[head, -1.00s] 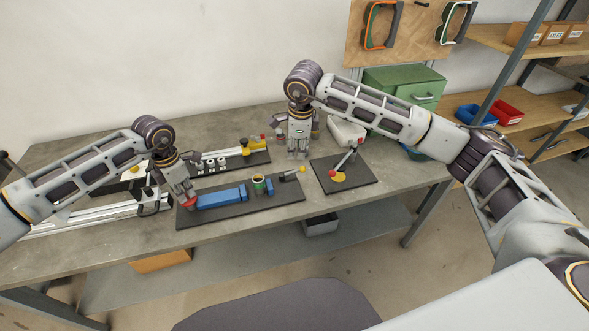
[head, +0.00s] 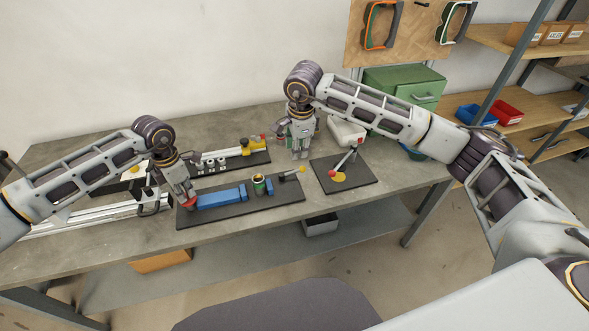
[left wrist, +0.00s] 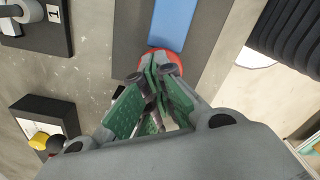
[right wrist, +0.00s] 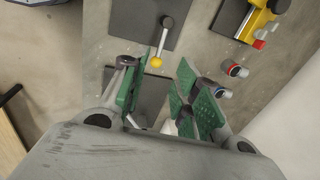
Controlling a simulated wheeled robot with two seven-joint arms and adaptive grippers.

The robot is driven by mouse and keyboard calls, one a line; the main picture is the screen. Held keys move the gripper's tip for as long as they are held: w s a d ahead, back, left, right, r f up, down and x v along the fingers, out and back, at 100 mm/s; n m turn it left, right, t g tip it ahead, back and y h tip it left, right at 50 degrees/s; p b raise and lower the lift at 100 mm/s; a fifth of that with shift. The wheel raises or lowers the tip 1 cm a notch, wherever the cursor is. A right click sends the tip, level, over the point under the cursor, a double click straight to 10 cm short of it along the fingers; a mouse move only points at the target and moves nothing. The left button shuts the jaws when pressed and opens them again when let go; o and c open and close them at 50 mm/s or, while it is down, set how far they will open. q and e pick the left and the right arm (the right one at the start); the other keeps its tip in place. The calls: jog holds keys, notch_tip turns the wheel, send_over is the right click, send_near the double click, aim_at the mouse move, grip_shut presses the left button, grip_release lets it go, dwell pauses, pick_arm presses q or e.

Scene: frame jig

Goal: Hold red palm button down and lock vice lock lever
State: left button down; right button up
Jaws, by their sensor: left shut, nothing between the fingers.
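The red palm button (head: 187,204) sits at the left end of a dark board, beside a blue vice (head: 220,197). My left gripper (head: 189,195) is shut and empty, its fingertips down on the button. In the left wrist view the button's red rim (left wrist: 160,60) shows behind the closed fingertips (left wrist: 158,72). My right gripper (head: 301,154) is open and empty above and behind the lever, fingers pointing down.
To the right, another dark board (head: 357,180) carries a red-ball lever (head: 345,160) and a yellow disc. Behind, a yellow clamp (head: 252,147) sits on a board. The table's front strip is clear.

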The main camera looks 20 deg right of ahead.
aim_at(294, 172)
jog(key=shift+f, duration=0.2)
jog(key=shift+w+f, duration=0.4)
jog(key=shift+f, duration=1.5)
jog(key=shift+w+f, duration=0.35)
jog(key=shift+f, duration=1.6)
jog(key=shift+w+f, duration=0.4)
jog(key=shift+f, duration=1.5)
jog(key=shift+c, duration=0.5)
